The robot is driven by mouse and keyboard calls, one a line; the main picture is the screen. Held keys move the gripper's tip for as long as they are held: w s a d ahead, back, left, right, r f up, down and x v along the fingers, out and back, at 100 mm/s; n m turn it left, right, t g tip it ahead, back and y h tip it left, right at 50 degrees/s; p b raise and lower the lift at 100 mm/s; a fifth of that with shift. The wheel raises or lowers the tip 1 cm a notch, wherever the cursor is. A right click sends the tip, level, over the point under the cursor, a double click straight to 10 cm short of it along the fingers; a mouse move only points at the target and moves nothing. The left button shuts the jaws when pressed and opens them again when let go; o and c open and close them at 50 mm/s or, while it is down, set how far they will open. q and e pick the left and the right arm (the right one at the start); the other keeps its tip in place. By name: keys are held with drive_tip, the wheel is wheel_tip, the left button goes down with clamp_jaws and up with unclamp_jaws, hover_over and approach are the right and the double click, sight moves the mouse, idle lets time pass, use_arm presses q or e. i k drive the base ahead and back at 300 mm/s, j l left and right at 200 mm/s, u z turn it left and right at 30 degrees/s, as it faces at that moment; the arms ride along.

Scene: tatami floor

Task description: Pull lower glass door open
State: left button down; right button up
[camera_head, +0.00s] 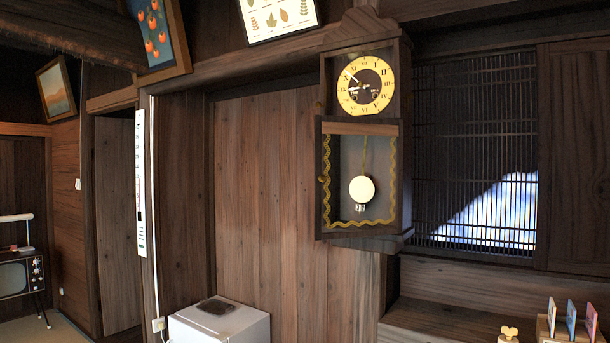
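A wooden wall clock (389,130) hangs at the centre right of the head view. Its round yellow dial (366,86) is in the upper part. The lower glass door (327,185) has a dark frame with a wavy gold trim, and a small knob (323,180) on its left edge. The white pendulum bob (362,189) shows through the glass. Neither of my grippers is in view.
A white box-like appliance (219,322) with a dark item on top stands below left of the clock. At lower right a wooden ledge (450,322) holds a small rack of colourful cards (571,318). An old television (20,275) is far left. The space in front of the clock is clear.

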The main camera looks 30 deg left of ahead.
sight(323, 124)
drive_tip(key=i+j+z, duration=0.1)
drive_tip(key=i+j, duration=1.3)
drive_tip(key=j, duration=0.1)
